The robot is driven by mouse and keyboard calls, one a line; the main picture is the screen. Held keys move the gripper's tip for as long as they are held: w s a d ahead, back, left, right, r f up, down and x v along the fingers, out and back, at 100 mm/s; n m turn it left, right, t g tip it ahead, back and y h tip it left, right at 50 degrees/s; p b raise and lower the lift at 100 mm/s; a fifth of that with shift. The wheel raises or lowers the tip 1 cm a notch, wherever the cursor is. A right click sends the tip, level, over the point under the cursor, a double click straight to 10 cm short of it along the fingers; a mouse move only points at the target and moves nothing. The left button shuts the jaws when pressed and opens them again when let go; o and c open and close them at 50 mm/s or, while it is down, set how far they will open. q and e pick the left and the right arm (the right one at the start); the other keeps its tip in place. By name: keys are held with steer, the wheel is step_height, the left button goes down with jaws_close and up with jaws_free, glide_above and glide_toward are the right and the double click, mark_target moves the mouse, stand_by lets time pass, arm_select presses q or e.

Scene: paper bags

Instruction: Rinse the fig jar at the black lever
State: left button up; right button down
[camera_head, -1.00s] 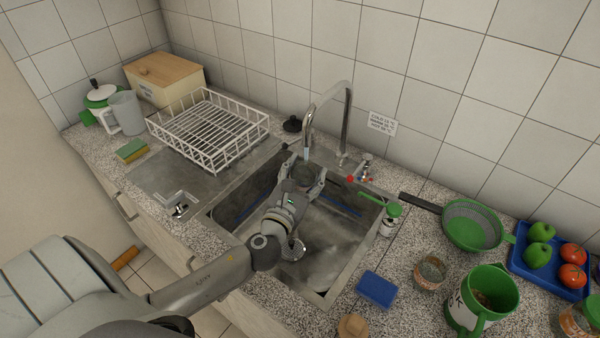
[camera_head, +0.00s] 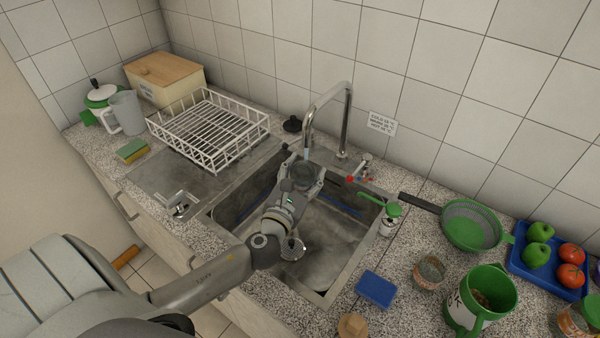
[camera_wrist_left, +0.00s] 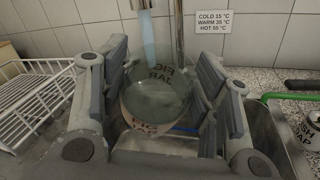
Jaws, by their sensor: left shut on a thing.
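The fig jar (camera_wrist_left: 160,95) is a clear glass jar with dark lettering. My left gripper (camera_head: 303,172) is shut around its sides and holds it over the sink (camera_head: 327,245). The jar (camera_head: 303,177) is small and dark in the head view, partly hidden by the fingers. The tall curved spout (camera_head: 346,115) stands behind it. A pale blue water stream (camera_wrist_left: 147,38) comes down at the jar's far rim; whether all of it enters is unclear. A small tap fitting with a red part (camera_head: 350,179) stands right of the spout. I cannot clearly make out a black lever. My right gripper is not in view.
A white dish rack (camera_head: 210,135) stands left of the sink. A temperature sign (camera_head: 382,123) hangs on the wall.

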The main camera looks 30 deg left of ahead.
arm_select(q)
steer(key=shift+d, duration=0.15)
steer(key=shift+s, duration=0.15)
steer(key=shift+s+a, duration=0.45)
steer(key=shift+s, duration=0.4)
steer(key=s, duration=0.1)
steer(key=s+a, duration=0.1)
steer(key=s, duration=0.1)
steer(key=s+a, duration=0.1)
steer(key=s, duration=0.1)
steer(key=shift+s+a+b, duration=0.15)
steer(key=shift+s+b, duration=0.1)
steer(key=shift+b, duration=0.15)
stand_by(0.6)
